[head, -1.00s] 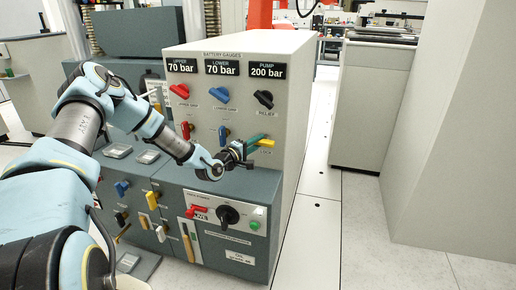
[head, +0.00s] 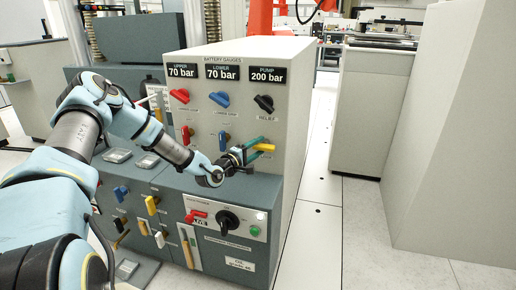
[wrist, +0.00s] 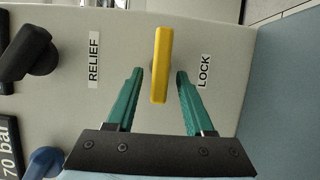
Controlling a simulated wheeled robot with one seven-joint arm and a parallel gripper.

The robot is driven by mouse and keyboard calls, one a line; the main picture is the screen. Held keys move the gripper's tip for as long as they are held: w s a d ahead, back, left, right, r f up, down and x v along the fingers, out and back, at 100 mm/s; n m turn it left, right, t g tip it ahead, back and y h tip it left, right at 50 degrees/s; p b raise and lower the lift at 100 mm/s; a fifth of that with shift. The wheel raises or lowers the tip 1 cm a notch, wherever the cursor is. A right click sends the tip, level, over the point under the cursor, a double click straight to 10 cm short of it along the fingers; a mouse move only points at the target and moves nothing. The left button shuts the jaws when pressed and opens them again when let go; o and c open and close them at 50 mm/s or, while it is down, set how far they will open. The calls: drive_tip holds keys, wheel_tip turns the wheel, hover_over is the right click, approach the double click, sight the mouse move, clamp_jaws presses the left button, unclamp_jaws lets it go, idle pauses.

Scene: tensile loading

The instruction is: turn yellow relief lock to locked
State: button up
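The yellow relief lock handle (wrist: 160,65) is a flat bar on the light panel face, between the RELIEF label (wrist: 94,60) and the LOCK label (wrist: 204,71) in the wrist view. It runs lengthwise between my fingers there. In the head view the yellow handle (head: 265,147) sits at the panel's lower right, partly hidden by my gripper. My gripper (wrist: 158,78) is open, with one green finger on each side of the handle and a visible gap to both. It also shows in the head view (head: 258,148).
The black relief knob (head: 264,103) is above the handle. A blue lever (head: 224,140) and red lever (head: 187,135) are to its left. The floor right of the cabinet is clear.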

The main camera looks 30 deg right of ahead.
drive_tip(key=v, duration=1)
drive_tip(key=shift+s+a+b, duration=0.2)
drive_tip(key=shift+a+b, duration=0.15)
